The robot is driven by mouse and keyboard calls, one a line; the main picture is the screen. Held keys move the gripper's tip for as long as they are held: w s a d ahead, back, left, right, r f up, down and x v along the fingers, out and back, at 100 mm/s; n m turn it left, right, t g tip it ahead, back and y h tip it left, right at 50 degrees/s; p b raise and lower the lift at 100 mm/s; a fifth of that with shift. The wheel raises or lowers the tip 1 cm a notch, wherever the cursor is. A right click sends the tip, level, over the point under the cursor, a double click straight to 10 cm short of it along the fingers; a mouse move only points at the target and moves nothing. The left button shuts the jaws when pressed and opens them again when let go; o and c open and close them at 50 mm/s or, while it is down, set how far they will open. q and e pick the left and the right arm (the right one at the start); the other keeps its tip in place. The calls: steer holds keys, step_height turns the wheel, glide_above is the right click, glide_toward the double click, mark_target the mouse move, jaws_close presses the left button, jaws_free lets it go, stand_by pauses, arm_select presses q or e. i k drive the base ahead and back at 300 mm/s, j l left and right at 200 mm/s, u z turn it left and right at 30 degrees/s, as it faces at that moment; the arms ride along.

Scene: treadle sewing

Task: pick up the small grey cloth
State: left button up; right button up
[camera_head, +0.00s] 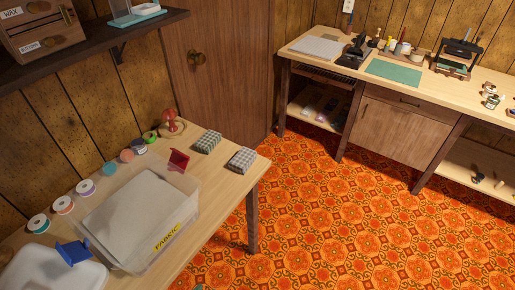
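Two small folded grey checked cloths lie on the near wooden table: one (208,142) further back and one (242,159) nearer the right edge, with a gap between them. A larger plain pale grey sheet (135,212) lies in a clear plastic bin (188,212) with a yellow "FABRIC" label. I cannot tell which of these is the small grey cloth. Neither of my grippers can be made out in the head view.
A red clip-like piece (179,160) is at the bin's far edge; a blue one (74,252) is by a whitish lid (50,274). Thread spools (85,187) line the table's back. A red pincushion-like item (170,120) stands behind. A workbench (395,95) stands across open patterned floor.

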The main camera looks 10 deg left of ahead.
mark_target(244, 159)
steer(key=i+l, duration=1.55)
steer(key=i+l+u, duration=0.15)
steer(key=i+l, duration=0.2)
steer(key=i+l+u, duration=0.1)
steer(key=i+l, duration=0.2)
steer(key=l+u, duration=0.15)
steer(key=u, duration=1.35)
